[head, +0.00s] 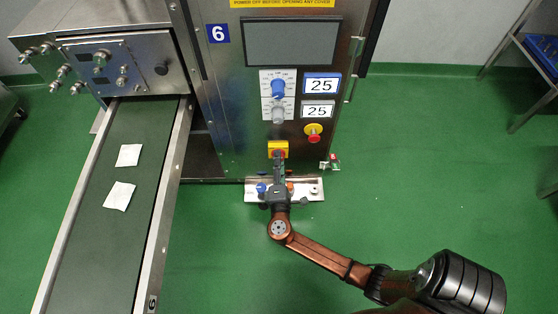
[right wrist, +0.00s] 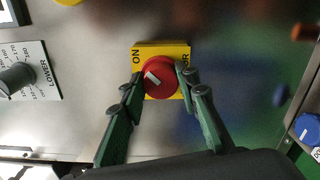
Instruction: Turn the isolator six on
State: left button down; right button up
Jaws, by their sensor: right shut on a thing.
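The isolator is a red rotary knob on a yellow plate (head: 278,145), low on the front of the steel machine marked with a blue "6" sign (head: 219,33). In the right wrist view the red knob (right wrist: 161,78) has a white mark that lies slanted. "ON" is printed at the upper left of the yellow plate (right wrist: 150,47); lettering at its right is partly hidden by a finger. My right gripper (right wrist: 160,76) is shut on the knob, one finger on each side. In the head view it covers the knob's lower part. My left gripper is out of view.
Above the isolator are a blue dial (head: 278,89), a grey dial (head: 278,113), a red emergency stop (head: 313,131) and two "25" displays. A small steel shelf (head: 313,190) with knobs sits just below. A conveyor (head: 112,235) with two teabags runs at left. The green floor at right is clear.

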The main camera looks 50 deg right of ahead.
jog(key=shift+f, duration=0.1)
jog(key=o, duration=1.2)
jog(key=shift+c, duration=0.2)
jog(key=v, duration=1.2)
